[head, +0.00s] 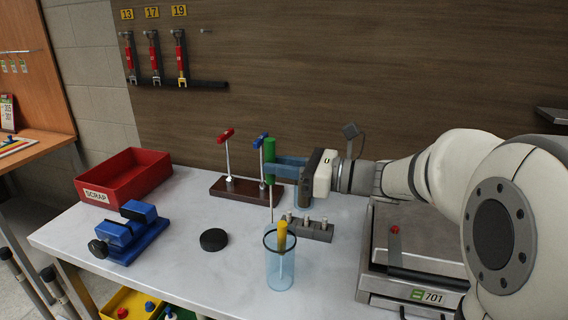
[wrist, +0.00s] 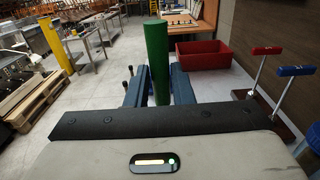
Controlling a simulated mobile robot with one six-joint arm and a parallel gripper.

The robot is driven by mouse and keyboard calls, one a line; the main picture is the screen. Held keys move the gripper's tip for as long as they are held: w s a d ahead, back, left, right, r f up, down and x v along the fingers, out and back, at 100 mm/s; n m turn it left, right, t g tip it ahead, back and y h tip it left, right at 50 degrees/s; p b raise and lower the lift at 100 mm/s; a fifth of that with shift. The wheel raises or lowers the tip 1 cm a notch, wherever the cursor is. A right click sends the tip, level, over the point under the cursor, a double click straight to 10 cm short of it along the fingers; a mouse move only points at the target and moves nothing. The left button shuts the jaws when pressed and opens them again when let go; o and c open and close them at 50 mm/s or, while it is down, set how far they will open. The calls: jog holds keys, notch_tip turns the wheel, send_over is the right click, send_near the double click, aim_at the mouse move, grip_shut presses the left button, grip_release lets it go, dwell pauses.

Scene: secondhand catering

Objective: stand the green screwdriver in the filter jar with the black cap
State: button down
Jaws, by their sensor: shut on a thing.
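The green screwdriver (head: 269,150) hangs upright in my gripper (head: 281,170), handle up and thin shaft pointing down. In the wrist view its green handle (wrist: 157,50) stands between the two blue fingers (wrist: 158,92), which are shut on it. The clear blue filter jar (head: 280,272) stands open on the bench, with a dark ring at its rim. A yellow-handled tool (head: 282,233) stands in it. The shaft's lower end shows just above and behind the jar's rim in the head view; the depth gap is unclear. A black round cap (head: 213,239) lies on the bench left of the jar.
A dark rack (head: 233,188) holding red- and blue-handled tools is behind the screwdriver. A grey block with pegs (head: 311,229) stands right of the jar. A blue vise (head: 128,235), red scrap bin (head: 124,176) and grey machine (head: 415,270) flank the white bench (head: 180,205).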

jog(key=shift+f+b, duration=2.4)
jog(key=shift+f, duration=1.65)
jog(key=c, duration=1.2)
grip_release()
jog(key=shift+o, duration=0.2)
jog(key=v, duration=0.8)
